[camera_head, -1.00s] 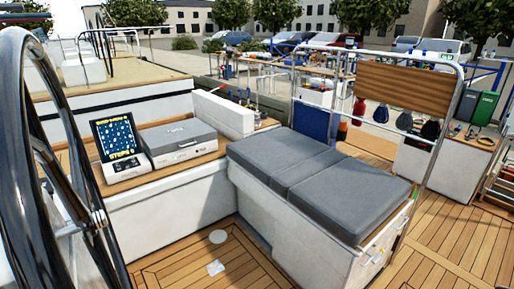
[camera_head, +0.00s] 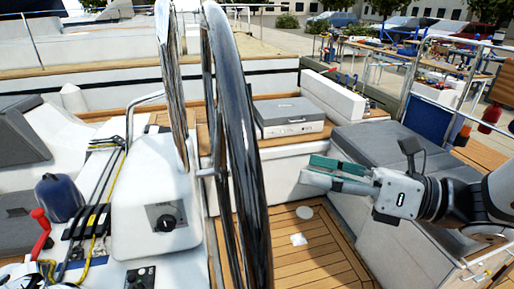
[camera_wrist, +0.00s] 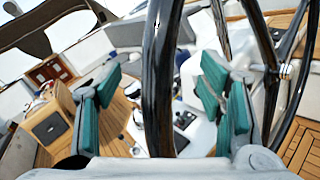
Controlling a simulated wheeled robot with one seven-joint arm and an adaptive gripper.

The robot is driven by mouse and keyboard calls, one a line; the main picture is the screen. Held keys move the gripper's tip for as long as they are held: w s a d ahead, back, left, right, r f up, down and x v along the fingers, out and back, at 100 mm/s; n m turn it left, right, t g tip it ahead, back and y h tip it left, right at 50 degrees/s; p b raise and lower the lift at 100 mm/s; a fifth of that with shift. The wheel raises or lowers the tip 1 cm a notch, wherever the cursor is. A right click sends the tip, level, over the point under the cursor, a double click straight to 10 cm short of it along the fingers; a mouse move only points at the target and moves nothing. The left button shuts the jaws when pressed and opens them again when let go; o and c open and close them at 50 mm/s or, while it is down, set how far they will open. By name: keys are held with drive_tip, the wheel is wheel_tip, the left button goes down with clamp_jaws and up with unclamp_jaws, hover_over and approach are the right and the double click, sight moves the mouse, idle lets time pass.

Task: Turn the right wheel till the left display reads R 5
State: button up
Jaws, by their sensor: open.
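A large dark glossy wheel (camera_head: 238,150) stands nearly edge-on in the middle of the head view. Part of its rim (camera_wrist: 160,80) runs upright down the middle of the wrist view, between my fingers as seen there. My gripper (camera_head: 318,172), with teal pads, is right of the wheel in the head view and looks apart from it. In the wrist view my gripper (camera_wrist: 160,98) is open, a finger on each side. I cannot tell how deep the rim lies between them. No readable display shows now; the screen seen earlier is out of sight, apparently behind the wheel.
A white console (camera_head: 150,205) with a black knob stands left of the wheel. A grey case (camera_head: 290,117) sits on the wooden ledge beyond. Grey seat cushions (camera_head: 375,145) lie behind my arm.

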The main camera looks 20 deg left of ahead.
sight(243, 156)
drive_tip(key=a, duration=0.4)
drive_tip(key=w+a+p, duration=0.1)
drive_tip(key=a, duration=0.4)
drive_tip(key=a+p, duration=0.1)
drive_tip(key=a, duration=0.3)
drive_tip(key=shift+w+a, duration=0.15)
drive_tip(key=shift+w, duration=0.1)
